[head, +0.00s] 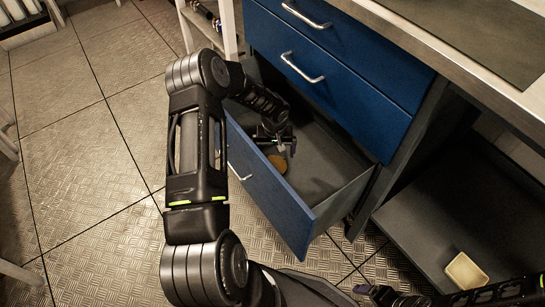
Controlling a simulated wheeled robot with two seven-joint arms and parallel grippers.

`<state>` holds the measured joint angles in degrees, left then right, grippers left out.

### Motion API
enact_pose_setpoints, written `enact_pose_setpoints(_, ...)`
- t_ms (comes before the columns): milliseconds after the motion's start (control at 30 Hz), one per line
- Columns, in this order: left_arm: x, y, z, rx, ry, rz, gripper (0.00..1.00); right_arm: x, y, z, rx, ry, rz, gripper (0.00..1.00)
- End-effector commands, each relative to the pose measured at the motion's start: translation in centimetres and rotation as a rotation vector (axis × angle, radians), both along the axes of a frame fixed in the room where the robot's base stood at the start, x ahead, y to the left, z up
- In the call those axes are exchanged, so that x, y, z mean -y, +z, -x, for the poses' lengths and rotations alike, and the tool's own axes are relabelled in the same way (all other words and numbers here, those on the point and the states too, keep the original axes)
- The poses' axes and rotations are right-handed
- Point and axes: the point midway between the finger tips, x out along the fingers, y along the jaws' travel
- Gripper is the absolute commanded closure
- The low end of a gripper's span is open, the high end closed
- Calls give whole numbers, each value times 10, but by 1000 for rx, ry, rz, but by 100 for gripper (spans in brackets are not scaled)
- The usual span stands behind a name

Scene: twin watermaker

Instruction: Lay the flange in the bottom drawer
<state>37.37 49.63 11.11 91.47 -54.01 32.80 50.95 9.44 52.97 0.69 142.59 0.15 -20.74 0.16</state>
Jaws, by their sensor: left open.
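The bottom drawer (333,192) of the blue cabinet is pulled out, with a grey inside and a blue front. A small round brownish-orange piece, apparently the flange (278,163), lies on the drawer floor near its front. My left gripper (280,149) reaches down into the drawer just above the piece, open. Whether its fingers touch the piece cannot be told at this size. My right gripper (368,291) is at the bottom edge of the view, partly cut off, and its jaws are unclear.
Two closed blue drawers (340,75) with silver handles sit above the open one, under a worktop (480,72). A low grey shelf at right holds a cream tray (466,271). A pale rack (222,28) stands behind. The metal floor (90,170) at left is clear.

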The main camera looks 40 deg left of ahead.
Motion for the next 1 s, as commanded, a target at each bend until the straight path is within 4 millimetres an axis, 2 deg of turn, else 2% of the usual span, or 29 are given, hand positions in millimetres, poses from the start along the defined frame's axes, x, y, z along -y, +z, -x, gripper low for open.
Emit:
enact_pose_setpoints(33,0,16,-2,1,-2,-1,0,-2,11,2,-2,4,-2,17)
enact_pose_setpoints(233,0,35,-5,0,-3,0,0,-5,20,5,-9,13,-8,17)
enact_pose_setpoints(1000,1,39,-5,0,-3,0,0,-5,23,5,-9,13,-8,17)
